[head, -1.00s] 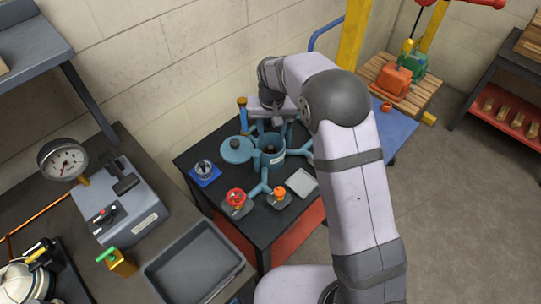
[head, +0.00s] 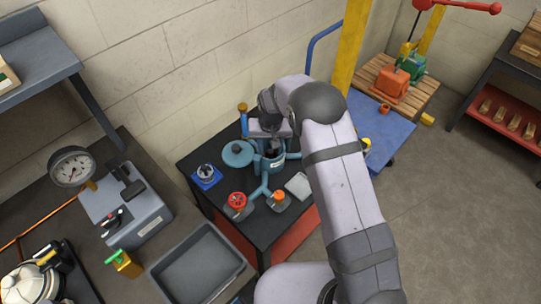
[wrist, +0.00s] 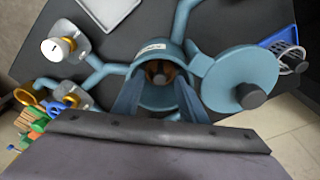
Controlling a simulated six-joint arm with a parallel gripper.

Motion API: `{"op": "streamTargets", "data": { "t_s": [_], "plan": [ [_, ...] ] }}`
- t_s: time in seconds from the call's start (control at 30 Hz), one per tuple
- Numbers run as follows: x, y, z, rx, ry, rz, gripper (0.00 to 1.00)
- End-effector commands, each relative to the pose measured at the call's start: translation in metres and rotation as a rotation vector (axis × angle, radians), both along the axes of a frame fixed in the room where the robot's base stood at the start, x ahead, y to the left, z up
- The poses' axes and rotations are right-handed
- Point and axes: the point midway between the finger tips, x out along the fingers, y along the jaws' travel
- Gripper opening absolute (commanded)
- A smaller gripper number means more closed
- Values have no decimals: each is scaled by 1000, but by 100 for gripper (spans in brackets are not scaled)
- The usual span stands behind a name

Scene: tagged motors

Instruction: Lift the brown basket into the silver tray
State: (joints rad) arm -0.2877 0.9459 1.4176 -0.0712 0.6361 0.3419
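The brown basket (wrist: 160,73) sits down inside a round teal vessel (wrist: 150,48) with a white label, which also shows in the head view (head: 272,163). Only part of the basket shows, around a dark centre. The silver tray (head: 298,185) is a small, light grey, empty tray on the black table, just right of the vessel; its corner shows at the top of the wrist view (wrist: 110,10). My gripper (wrist: 160,85) is over the vessel, its two fingers apart and pointing to the mouth. Whether the fingertips touch the basket cannot be told.
The vessel's round teal lid (head: 238,153) is swung aside to its left. Teal pipes with red (head: 237,200) and orange (head: 279,196) valve knobs run toward the front. A blue tray with a wire cup (head: 206,174) stands at left. A large dark tray (head: 198,262) lies on the left bench.

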Motion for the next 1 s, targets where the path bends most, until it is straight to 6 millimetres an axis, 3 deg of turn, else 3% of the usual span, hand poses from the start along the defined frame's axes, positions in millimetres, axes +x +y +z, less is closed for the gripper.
{"op": "streamTargets", "data": {
  "t_s": [0.37, 0.5, 0.53, 1.0],
  "plan": [
    [1, 0, -7, 0, -1, -1, 36],
    [1, 0, -6, 0, -1, 0, 3],
    [1, 0, -6, 0, -1, 0, 0],
    [2, 0, 2, 1, -3, 0, 0]
  ]
}}
